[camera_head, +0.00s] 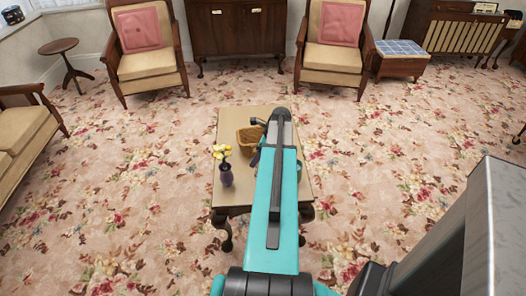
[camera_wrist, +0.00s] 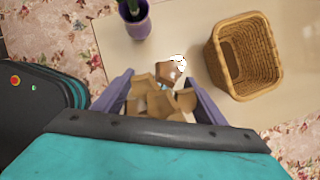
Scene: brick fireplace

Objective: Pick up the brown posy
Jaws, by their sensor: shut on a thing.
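The brown posy (camera_wrist: 160,98) shows in the wrist view as a cluster of brown, angular pieces between the two purple fingers of my gripper (camera_wrist: 160,78). My gripper is shut on it. A small white piece (camera_wrist: 178,62) shows at its far end; I cannot tell whether it is part of the posy. The wooden table (camera_head: 232,117) lies below. In the head view my teal arm reaches over the table and hides the posy and most of the gripper. I cannot tell how far the posy is above the table top.
A wicker basket (camera_wrist: 245,57) stands on the table right of the gripper in the wrist view. A purple vase (camera_head: 226,174) with yellow flowers stands near the table's left edge. Two armchairs (camera_head: 147,62) (camera_head: 330,57) and a cabinet (camera_head: 237,30) stand beyond open carpet.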

